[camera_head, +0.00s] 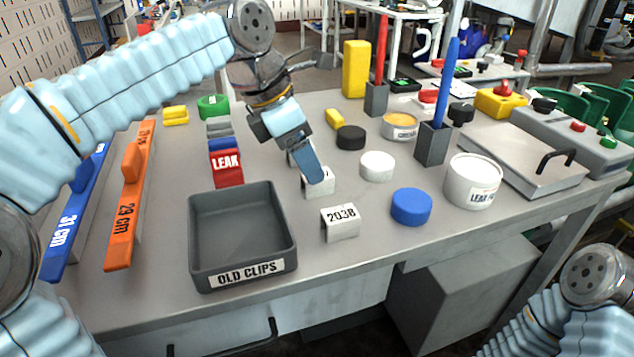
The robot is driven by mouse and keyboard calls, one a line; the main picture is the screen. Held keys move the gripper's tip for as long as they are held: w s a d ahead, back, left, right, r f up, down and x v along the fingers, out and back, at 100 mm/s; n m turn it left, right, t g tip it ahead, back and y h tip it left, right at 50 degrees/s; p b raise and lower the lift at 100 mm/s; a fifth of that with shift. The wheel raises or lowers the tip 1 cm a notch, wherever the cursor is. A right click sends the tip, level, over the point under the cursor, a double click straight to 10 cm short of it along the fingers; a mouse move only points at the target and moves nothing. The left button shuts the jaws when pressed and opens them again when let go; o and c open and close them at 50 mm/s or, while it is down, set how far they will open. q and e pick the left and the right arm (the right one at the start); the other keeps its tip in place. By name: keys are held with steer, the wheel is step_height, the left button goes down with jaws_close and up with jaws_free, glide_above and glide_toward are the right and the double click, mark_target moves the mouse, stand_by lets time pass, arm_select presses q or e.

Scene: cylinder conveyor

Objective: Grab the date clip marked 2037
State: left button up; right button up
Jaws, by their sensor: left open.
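My left gripper (312,172) reaches down from the upper left, open, with its blue fingers at a white clip (319,188) in the middle of the table. The fingers cover part of this clip, and I cannot read its mark. I cannot tell whether they touch it. Another white clip (292,157) shows partly behind the gripper, its mark hidden. A white clip marked 2038 (341,222) stands nearer the front edge. No mark 2037 is readable. Of my right arm only links show at the lower right; its gripper is out of view.
A grey tray labelled OLD CLIPS (243,268) stands front left of the clips. A red LEAK block (228,168) is behind it. A blue cylinder (411,206), a white cylinder (377,166) and a black cylinder (350,137) stand to the right. Orange (122,237) and blue (62,242) bars lie left.

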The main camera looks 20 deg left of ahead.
arm_select(q)
steer(key=x, duration=0.5)
steer(key=shift+w+d+r+b, duration=0.1)
steer(key=shift+d+b, duration=0.05)
steer(key=shift+b, duration=0.15)
steer(key=shift+c, duration=0.2)
steer(key=c, duration=1)
steer(key=shift+r, duration=0.1)
